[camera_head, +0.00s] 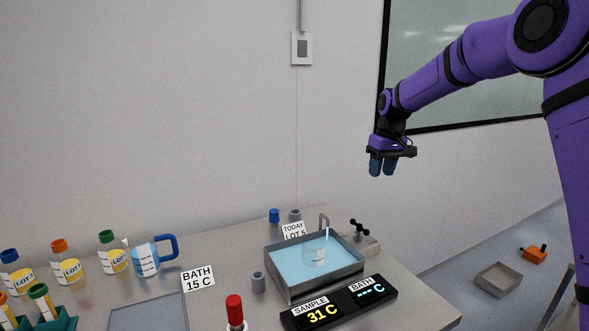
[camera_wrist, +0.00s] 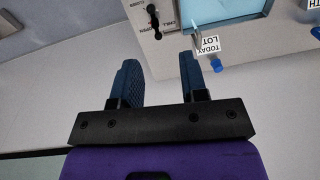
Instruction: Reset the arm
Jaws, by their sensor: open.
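My purple arm reaches in from the right in the head view, bent with the wrist pointing down. My gripper (camera_head: 382,167) hangs in the air above and behind the right end of the bench, near the wall. In the wrist view my gripper (camera_wrist: 164,82) shows two dark blue fingers set apart with nothing between them. The gripper is open and empty. It touches nothing that I can see.
Below stands a water bath (camera_head: 315,284) with a beaker (camera_head: 314,256) in it. A readout (camera_head: 338,303) shows 31 C. A blue-handled jug (camera_head: 146,260) and lot bottles (camera_head: 66,264) stand left. A tray (camera_head: 498,280) lies on the floor at right. Air around the gripper is clear.

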